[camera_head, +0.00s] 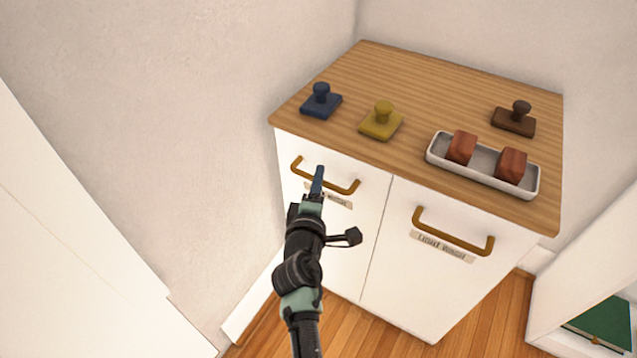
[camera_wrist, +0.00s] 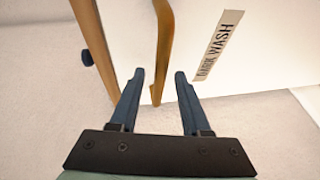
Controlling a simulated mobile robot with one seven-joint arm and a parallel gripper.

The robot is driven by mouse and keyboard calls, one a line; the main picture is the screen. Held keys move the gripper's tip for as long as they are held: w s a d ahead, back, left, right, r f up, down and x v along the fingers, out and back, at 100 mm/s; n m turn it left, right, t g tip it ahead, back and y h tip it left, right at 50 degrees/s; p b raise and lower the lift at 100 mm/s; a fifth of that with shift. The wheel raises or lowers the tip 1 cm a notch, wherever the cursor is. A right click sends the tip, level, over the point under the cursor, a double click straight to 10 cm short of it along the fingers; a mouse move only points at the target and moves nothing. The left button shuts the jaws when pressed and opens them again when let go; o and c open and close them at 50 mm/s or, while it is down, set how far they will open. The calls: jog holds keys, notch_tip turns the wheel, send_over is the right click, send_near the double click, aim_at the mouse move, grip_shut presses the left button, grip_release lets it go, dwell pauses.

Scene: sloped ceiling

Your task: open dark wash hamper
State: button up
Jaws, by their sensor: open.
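The dark wash hamper is the left white front (camera_head: 345,235) of a wood-topped cabinet, and it looks closed. Its brass bar handle (camera_head: 325,187) is near the top edge, with a label below it partly hidden by my gripper. In the wrist view the label (camera_wrist: 217,45) reads "DARK WASH". My gripper (camera_head: 318,180) is in front of this handle. In the wrist view my gripper (camera_wrist: 159,76) is open, with the handle (camera_wrist: 160,60) showing between its two blue fingers. I cannot tell whether either finger touches it.
The right front has its own brass handle (camera_head: 452,238) and a "LIGHT WASH" label (camera_head: 442,246). On the wooden top (camera_head: 440,85) are blue (camera_head: 321,104), yellow (camera_head: 381,123) and brown (camera_head: 514,122) knobbed blocks and a white tray (camera_head: 487,182) with two reddish blocks. A wall stands close left.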

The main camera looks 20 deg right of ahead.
jog(key=shift+w+d+f, duration=0.1)
jog(key=shift+w+d, duration=0.2)
jog(key=shift+w, duration=0.3)
jog(key=shift+c, duration=0.3)
grip_shut()
dwell(0.9)
